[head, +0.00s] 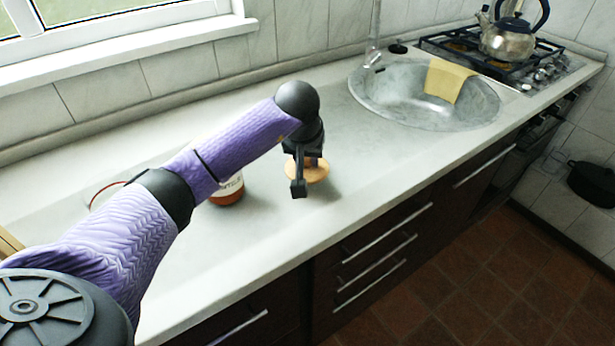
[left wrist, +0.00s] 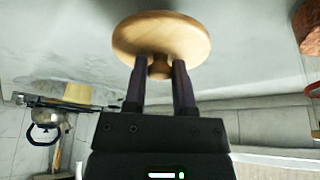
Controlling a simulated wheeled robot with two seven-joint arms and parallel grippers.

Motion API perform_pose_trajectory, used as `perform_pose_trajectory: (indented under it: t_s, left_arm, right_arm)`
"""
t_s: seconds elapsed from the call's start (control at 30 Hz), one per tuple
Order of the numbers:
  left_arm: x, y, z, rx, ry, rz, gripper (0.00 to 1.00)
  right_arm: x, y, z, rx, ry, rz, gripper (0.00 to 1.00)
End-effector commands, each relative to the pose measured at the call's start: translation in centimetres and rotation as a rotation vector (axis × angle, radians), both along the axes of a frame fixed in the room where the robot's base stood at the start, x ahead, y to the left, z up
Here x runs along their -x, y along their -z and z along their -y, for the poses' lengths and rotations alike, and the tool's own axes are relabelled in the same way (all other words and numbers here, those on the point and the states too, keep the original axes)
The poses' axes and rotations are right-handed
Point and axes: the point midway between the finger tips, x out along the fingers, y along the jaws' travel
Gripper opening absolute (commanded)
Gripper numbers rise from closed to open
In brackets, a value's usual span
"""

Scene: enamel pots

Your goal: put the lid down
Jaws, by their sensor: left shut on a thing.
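The lid is a round light-wood disc with a small knob (head: 315,174). It is at the counter right of the jar, and it shows close up in the left wrist view (left wrist: 165,32). My left gripper (head: 305,163) points down and is shut on the lid's knob; in the left wrist view its two fingers (left wrist: 159,70) are on either side of the knob. I cannot tell whether the lid touches the counter or hangs just above it. The right gripper is not in view.
An orange-brown jar with a white label (head: 229,192) stands left of the lid, partly hidden by my left arm. The pale counter (head: 230,255) is clear in front. A round sink (head: 400,90) with a yellow cloth (head: 447,80) and a stove with a kettle (head: 508,38) are beyond.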

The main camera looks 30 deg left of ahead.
Motion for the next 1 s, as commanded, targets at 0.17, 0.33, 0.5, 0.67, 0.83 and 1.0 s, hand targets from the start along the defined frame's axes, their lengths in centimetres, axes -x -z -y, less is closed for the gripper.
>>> perform_pose_trajectory:
  t_s: [0.17, 0.33, 0.5, 0.67, 0.83, 1.0]
  left_arm:
    - [0.1, 3.5, 0.1, 0.002, -0.001, -0.004, 0.00]
    - [0.0, 3.3, 0.0, 0.000, 0.000, 0.001, 0.00]
    - [0.0, 3.7, 0.0, 0.000, 0.000, 0.001, 0.00]
    - [0.0, 3.6, 0.0, 0.000, 0.000, 0.001, 0.67]
    - [0.0, 3.6, 0.0, 0.000, 0.000, 0.001, 0.68]
    - [0.1, 2.8, 0.1, 0.000, 0.001, 0.001, 0.68]
  right_arm:
    - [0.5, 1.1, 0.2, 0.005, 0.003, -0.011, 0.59]
    - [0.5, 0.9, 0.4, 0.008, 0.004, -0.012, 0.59]
    - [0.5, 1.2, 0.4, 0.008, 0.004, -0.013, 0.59]
    - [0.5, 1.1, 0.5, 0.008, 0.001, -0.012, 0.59]
    - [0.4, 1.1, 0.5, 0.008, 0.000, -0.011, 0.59]
    - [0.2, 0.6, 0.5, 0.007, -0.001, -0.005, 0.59]
